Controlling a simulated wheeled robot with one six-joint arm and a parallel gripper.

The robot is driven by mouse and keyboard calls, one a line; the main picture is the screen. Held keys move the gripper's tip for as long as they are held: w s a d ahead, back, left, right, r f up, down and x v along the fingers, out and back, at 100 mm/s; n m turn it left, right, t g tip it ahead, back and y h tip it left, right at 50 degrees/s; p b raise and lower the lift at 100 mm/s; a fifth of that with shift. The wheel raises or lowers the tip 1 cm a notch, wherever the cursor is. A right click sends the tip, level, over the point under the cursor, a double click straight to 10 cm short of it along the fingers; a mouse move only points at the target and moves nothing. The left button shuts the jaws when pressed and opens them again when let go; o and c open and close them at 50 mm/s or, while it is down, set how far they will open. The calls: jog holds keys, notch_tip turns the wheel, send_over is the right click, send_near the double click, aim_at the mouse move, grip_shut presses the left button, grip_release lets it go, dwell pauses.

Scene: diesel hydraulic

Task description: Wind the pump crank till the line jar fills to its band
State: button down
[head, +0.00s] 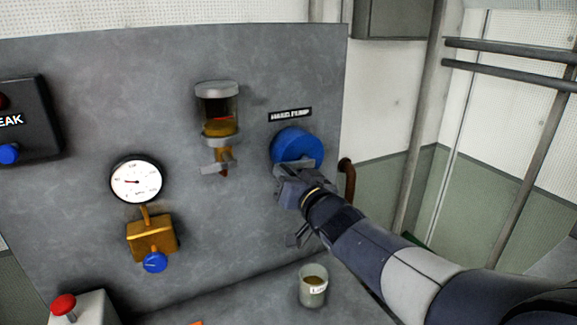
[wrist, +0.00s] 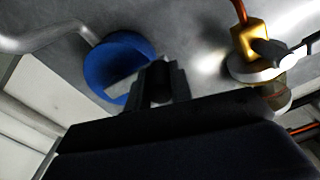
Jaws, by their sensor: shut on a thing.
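The pump crank is a blue disc (head: 297,146) with a pale grey arm, under a label reading "HAND PUMP" on the grey panel. My gripper (head: 292,186) is at the disc's lower edge. In the wrist view, the blue disc (wrist: 98,62) and its grey arm (wrist: 122,86) show beside my gripper (wrist: 162,82), which is shut on the dark crank handle; the fingers hide most of the handle. The line jar (head: 218,105) is clear with a grey cap. Amber liquid fills its lower part, its top close to and seemingly just under the red band.
A round gauge (head: 136,181) and a brass block with a blue knob (head: 155,262) are to the left. A small cup (head: 313,286) stands on the ledge below my gripper. A brown pipe (head: 348,180) bends out right of the crank.

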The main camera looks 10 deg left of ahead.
jog(key=shift+d+r+m+p, duration=0.1)
jog(key=shift+r+m+p, duration=0.6)
jog(key=shift+m+p, duration=0.3)
jog(key=c, duration=1.3)
grip_release()
jog(key=shift+o, duration=0.2)
jog(key=v, duration=1)
jog(key=shift+s+d, duration=0.25)
